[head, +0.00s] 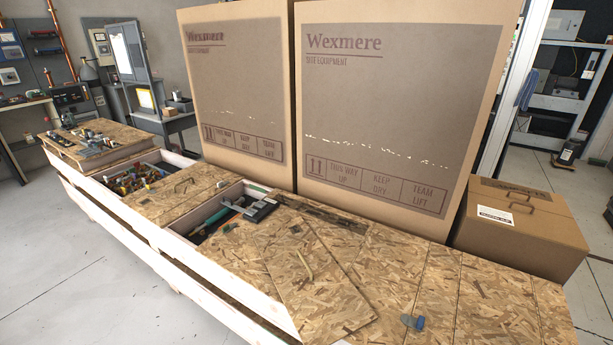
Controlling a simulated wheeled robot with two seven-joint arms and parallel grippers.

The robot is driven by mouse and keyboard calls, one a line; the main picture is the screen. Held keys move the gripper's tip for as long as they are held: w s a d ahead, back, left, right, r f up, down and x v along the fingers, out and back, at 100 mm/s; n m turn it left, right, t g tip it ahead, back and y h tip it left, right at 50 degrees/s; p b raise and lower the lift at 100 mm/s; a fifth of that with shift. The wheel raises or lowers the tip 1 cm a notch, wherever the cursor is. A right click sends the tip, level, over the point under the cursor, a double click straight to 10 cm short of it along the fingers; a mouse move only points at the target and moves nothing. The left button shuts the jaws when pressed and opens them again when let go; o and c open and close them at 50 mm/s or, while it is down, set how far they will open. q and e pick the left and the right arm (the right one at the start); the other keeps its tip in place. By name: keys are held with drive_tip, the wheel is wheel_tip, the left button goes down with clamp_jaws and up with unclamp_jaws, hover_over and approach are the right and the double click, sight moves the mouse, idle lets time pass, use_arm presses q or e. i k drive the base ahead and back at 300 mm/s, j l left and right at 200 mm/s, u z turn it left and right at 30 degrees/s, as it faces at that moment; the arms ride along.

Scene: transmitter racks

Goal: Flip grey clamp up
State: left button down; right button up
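A small grey piece (407,320) lies against a small blue piece (420,323) on the wood-chip board top at the front right. It may be the grey clamp, but it is too small to tell its exact shape or whether it is flipped up or down. A grey and black metal item (257,212) sits at the open compartment in the middle of the crate; I cannot tell what it is. Neither of my grippers shows in the head view.
The long wooden crate (190,262) runs from back left to front right. Two tall Wexmere cartons (385,120) stand behind it. A smaller closed carton (525,235) stands at the right. A loose board (320,300) lies askew on top. Grey floor is clear at front left.

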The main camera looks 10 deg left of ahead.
sight(231, 204)
drive_tip(key=i+j+z, duration=0.25)
drive_tip(key=j+z, duration=0.2)
drive_tip(key=j, duration=0.95)
drive_tip(key=j+z, duration=0.5)
drive_tip(key=j, duration=0.9)
